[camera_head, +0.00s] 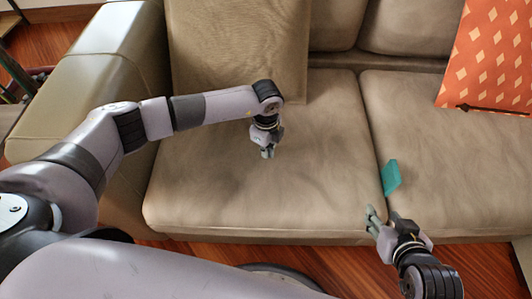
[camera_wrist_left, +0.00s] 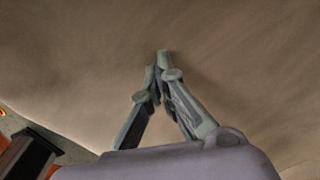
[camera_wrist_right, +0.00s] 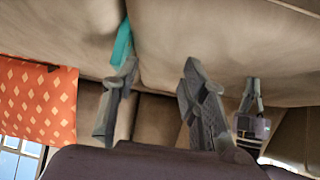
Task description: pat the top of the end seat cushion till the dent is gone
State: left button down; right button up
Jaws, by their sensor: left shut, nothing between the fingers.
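The end seat cushion (camera_head: 325,150) is tan and lies at the left end of the sofa, beside the armrest. Soft creases show on its top; I cannot make out a clear dent. My left gripper (camera_head: 268,154) is shut and empty, pointing down over the middle of this cushion. In the left wrist view its fingertips (camera_wrist_left: 162,66) meet close to the cushion (camera_wrist_left: 80,60); I cannot tell whether they touch. My right gripper (camera_head: 381,214) is open and empty at the front edge, near the gap between the two seat cushions. Its fingers (camera_wrist_right: 155,80) are spread in the right wrist view.
A teal flat item (camera_head: 391,177) stands at the gap between the seat cushions, close to my right gripper. An orange patterned pillow (camera_head: 488,60) leans at the right. The armrest (camera_head: 75,95) bounds the left. Wooden floor (camera_head: 200,252) lies in front.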

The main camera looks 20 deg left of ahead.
pick_arm(q)
notch_tip(320, 180, up, 2)
jog(key=shift+r+p, duration=0.15)
jog(key=shift+p, duration=0.9)
pick_arm(e)
jog(key=s+d+f+g, duration=0.1)
jog(key=s+g, duration=0.1)
jog(key=s, duration=0.3)
jog(key=s+d+f+g+h, duration=0.1)
jog(key=s+d+f+g, duration=0.1)
jog(key=s+g, duration=0.1)
jog(key=shift+s+f, duration=0.25)
jog(key=shift+s, duration=0.6)
